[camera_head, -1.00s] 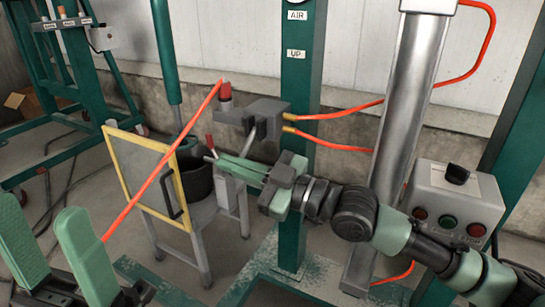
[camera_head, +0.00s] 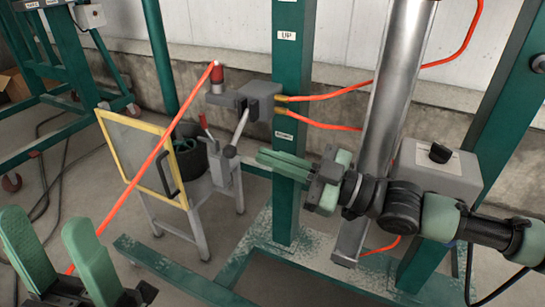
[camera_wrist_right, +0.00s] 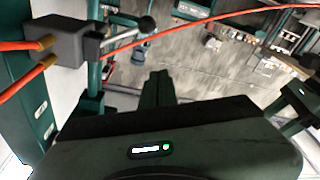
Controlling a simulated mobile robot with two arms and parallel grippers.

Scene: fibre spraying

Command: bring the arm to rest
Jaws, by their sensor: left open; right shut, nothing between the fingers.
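My right gripper (camera_head: 262,157) is shut and empty in the head view. Its green fingers point left, in front of the green post (camera_head: 287,215) and below the grey valve block (camera_head: 248,98) with its lever (camera_head: 240,130). In the right wrist view the shut fingers (camera_wrist_right: 157,90) show dark at the middle, with the valve block (camera_wrist_right: 58,45) at upper left. My left gripper (camera_head: 60,250) is at the lower left of the head view, its two green fingers apart. An orange hose (camera_head: 145,165) runs from the valve's red fitting down behind the left gripper.
A grey control box (camera_head: 437,170) with a black knob stands behind my right arm. A silver cylinder (camera_head: 395,85) rises beside the post. A yellow-framed panel (camera_head: 128,150) and a dark bucket (camera_head: 192,160) on a stand are at left. Green base rails cross the floor.

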